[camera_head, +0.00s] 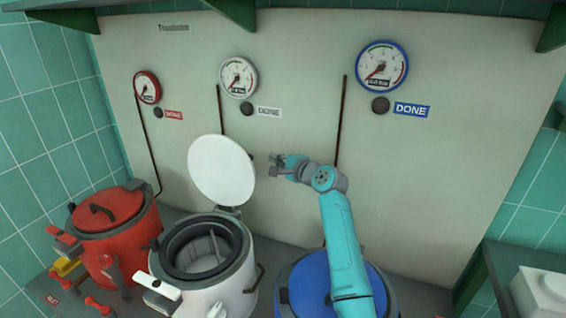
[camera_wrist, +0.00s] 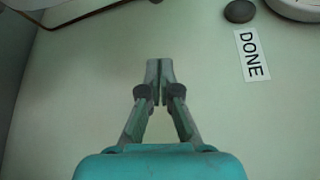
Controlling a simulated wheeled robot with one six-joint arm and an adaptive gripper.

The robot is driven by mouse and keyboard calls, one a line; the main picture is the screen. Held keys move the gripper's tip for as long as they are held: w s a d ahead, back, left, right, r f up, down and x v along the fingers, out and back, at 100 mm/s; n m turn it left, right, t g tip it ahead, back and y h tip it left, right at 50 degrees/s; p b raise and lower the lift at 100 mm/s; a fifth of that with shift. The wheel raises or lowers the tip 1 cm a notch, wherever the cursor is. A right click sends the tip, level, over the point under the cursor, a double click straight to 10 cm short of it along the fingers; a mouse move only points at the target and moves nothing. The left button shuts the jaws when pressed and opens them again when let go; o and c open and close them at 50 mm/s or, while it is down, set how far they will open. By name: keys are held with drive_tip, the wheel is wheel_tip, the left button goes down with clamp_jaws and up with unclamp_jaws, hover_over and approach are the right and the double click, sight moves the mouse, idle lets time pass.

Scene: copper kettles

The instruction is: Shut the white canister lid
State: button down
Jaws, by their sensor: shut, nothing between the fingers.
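The white canister (camera_head: 217,277) stands open in the middle of the head view, between a red and a blue one. Its dark round mouth and inner pot show. Its white lid (camera_head: 221,170) stands raised on a hinge at the back right of the rim. My gripper (camera_head: 274,165) is to the right of the lid, close to its right edge in the picture, in front of the back panel. I cannot tell whether it touches the lid. In the wrist view, the fingers (camera_wrist: 160,75) are together and empty, with the panel and a DONE label behind them.
The red canister (camera_head: 108,220) is closed at left. The blue canister (camera_head: 301,285) stands at right, partly hidden by my arm. Red, white and blue gauges (camera_head: 382,68) hang on the panel (camera_head: 290,60). A white box (camera_head: 540,292) sits at the right edge.

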drive_tip(key=shift+s+a+r, duration=0.1)
drive_tip(key=shift+a+r, duration=0.05)
drive_tip(key=shift+a, duration=1.05)
drive_tip(key=shift+s+a+r, duration=0.1)
drive_tip(key=shift+a, duration=1.05)
